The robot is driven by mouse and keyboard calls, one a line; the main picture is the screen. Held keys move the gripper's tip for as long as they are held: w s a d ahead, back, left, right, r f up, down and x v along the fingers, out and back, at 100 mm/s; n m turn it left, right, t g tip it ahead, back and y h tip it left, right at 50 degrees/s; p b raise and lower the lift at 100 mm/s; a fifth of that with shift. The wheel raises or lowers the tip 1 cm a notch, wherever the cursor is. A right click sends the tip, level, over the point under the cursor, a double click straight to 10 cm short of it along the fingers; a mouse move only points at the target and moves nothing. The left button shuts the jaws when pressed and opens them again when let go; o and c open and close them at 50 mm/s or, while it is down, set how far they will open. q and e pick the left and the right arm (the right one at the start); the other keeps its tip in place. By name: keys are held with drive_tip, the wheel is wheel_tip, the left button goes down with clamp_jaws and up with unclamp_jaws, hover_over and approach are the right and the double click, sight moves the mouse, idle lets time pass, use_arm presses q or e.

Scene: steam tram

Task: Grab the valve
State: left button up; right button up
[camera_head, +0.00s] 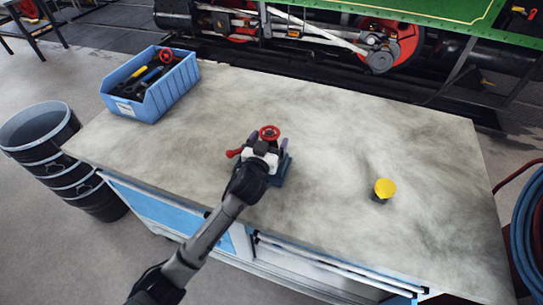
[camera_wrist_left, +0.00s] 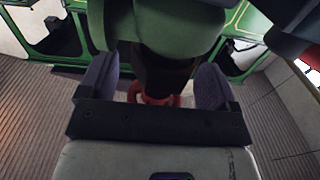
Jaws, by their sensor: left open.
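The valve (camera_head: 269,132) is on the workbench, with a red handwheel, a red side lever and a dark blue-grey lower part showing around my gripper. My left gripper (camera_head: 267,142) is over it and hides much of its body. The purple-grey fingers are apart, one on each side of the valve. In the left wrist view my left gripper (camera_wrist_left: 156,78) is open, with a dark and green body (camera_wrist_left: 165,28) and a red part (camera_wrist_left: 158,99) between the fingers. I cannot tell whether the fingers touch it. My right gripper is not in view.
The workbench (camera_head: 330,125) has much clear top. A blue bin (camera_head: 150,103) of tools, with a red wheel inside, stands at its back left. A yellow-topped piece (camera_head: 384,188) stands on the right. Dark buckets (camera_head: 50,150) are on the floor left; the tram's wheels lie behind.

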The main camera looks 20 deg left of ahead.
use_arm(q)
drive_tip(key=shift+w, duration=0.2)
drive_tip(key=shift+c, duration=0.2)
clamp_jaws()
drive_tip(key=shift+r, duration=0.1)
idle(0.6)
